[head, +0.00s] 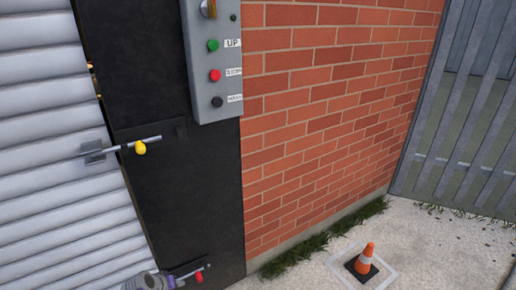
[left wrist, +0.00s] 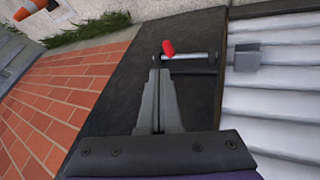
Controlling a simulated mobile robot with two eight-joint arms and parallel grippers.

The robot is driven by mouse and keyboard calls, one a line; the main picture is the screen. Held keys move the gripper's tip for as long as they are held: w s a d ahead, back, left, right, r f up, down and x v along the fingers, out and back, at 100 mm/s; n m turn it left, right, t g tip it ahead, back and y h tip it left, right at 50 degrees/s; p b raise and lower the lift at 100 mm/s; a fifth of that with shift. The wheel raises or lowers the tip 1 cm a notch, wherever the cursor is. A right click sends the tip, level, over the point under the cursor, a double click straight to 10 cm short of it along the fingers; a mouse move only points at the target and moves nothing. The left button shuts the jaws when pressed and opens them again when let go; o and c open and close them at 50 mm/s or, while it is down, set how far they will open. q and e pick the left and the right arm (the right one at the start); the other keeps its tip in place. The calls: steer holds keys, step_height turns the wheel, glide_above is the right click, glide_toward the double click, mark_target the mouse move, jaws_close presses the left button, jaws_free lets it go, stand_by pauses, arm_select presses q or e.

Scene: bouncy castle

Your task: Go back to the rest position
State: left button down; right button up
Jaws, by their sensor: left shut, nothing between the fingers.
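My left gripper (left wrist: 160,80) is shut and empty in the left wrist view, its fingers pointing toward a bolt with a red knob (left wrist: 168,47). The fingertips appear just short of that bolt; whether they touch it I cannot tell. In the head view only a part of my left arm shows at the bottom edge, beside the lower red-knobbed bolt (head: 198,276). An upper bolt with a yellow knob (head: 140,148) lies across the gap between shutter and black frame. My right gripper is not in view.
A grey ribbed shutter (head: 50,120) stands at the left, next to a black frame (head: 190,190). A control box (head: 214,100) with buttons hangs above. A brick wall (head: 320,110) runs right to a grey metal fence (head: 470,130). An orange cone (head: 366,258) stands on the pavement.

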arm_select(q)
steer(key=s+d+r+m+g, duration=0.1)
steer(key=s+d+r, duration=0.3)
steer(key=s+r, duration=0.2)
steer(key=s+d+r+m, duration=0.1)
steer(key=s+d+r, duration=0.3)
steer(key=s+r, duration=0.3)
steer(key=s+d+r+m+g+y, duration=0.1)
steer(key=s, duration=0.8)
steer(key=s+d+r+m+y, duration=0.1)
steer(key=s+d, duration=0.1)
steer(key=s, duration=0.8)
step_height(320, 180, up, 26)
steer(key=w+p, duration=0.2)
steer(key=p, duration=2.1)
steer(key=shift+a+r+t, duration=0.15)
steer(key=shift+a+t, duration=0.05)
steer(key=shift+t, duration=0.2)
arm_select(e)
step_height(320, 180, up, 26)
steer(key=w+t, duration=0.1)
arm_select(q)
steer(key=shift+s, duration=0.2)
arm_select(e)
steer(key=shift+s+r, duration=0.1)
arm_select(q)
steer(key=shift+w, duration=0.1)
